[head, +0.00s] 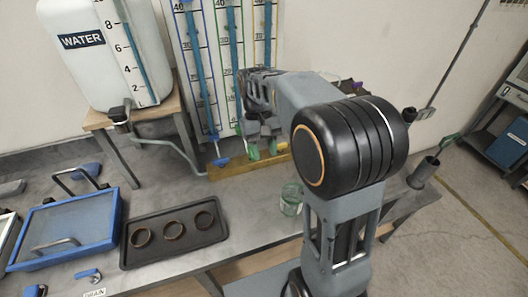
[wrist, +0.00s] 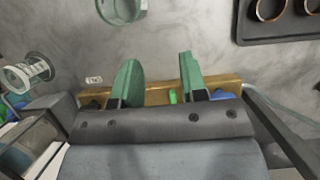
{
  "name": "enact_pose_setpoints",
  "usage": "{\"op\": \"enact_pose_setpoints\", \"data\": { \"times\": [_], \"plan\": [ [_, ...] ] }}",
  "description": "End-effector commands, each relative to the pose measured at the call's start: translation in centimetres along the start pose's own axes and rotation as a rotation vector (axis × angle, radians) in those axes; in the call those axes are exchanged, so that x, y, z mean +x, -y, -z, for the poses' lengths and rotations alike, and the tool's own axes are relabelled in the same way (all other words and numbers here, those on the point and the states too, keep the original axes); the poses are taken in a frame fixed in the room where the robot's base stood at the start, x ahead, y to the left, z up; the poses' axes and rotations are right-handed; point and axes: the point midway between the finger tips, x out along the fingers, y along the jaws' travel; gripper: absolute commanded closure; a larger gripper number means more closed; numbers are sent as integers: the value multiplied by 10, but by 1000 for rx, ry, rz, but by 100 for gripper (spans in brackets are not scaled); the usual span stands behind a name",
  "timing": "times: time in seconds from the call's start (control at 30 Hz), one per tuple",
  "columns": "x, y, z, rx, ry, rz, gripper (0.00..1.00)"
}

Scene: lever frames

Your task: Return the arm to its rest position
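My gripper (head: 263,149) hangs over the back of the grey bench, in front of the scale board, with its green fingertips pointing down. My arm rises from the front right of the head view and bends at a large black joint. The wooden base (head: 224,171) lies just behind the fingertips; I cannot tell whether they touch it.
A black tray (head: 183,257) with three dark rings lies left on the bench, beside a blue-framed panel (head: 40,233). A glass jar (head: 291,198) stands close to my arm. A water tank (head: 84,72) stands at back left. Bench between tray and jar is clear.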

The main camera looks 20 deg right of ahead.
Motion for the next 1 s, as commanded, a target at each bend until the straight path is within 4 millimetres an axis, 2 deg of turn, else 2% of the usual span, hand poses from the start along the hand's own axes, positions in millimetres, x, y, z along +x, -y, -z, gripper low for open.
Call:
{"op": "enact_pose_setpoints", "data": {
  "times": [0.37,0.67,0.77,0.87,1.0],
  "plan": [
    [0,0,-7,0,0,0,61],
    [0,0,-6,0,-3,0,61],
    [1,0,0,1,-39,0,61],
    [17,0,9,1,-87,0,61],
    [36,0,-4,4,-251,-1,61]
  ]
}}
